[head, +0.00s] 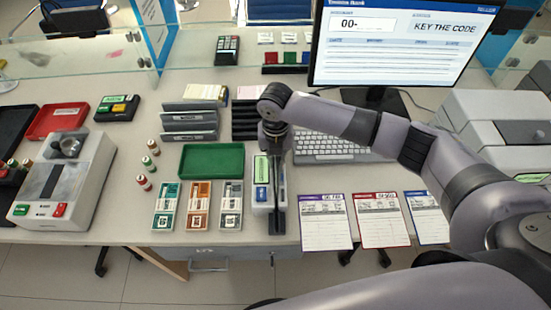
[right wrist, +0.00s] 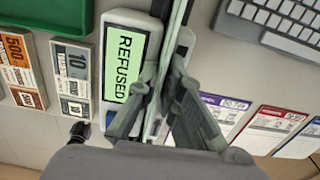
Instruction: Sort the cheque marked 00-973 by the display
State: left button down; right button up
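The counter display (head: 402,45) shows "00-" with nothing legible after it, and "KEY THE CODE". Three slips lie flat at the front right: a purple-edged one (head: 326,228), a red-edged one (head: 384,226) and a blue-edged one (head: 428,222). Their numbers are too small to read surely. My right gripper (right wrist: 166,82) points down at a slotted reader (head: 263,196), whose green screen (right wrist: 125,62) reads "REFUSED". Its fingers close in on a thin pale slip (right wrist: 180,40), seen edge-on along the slot; its face and marking are hidden. My left gripper is out of view.
A grey machine (head: 65,180) stands far left. The counter's front edge is close to the slips.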

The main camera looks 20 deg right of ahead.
grip_shut()
dwell(0.5)
jog(key=shift+r, duration=0.15)
notch_tip(320, 180, up, 11)
jog(key=p, duration=1.1)
jog(key=shift+r, duration=0.15)
dwell(0.6)
dwell(0.5)
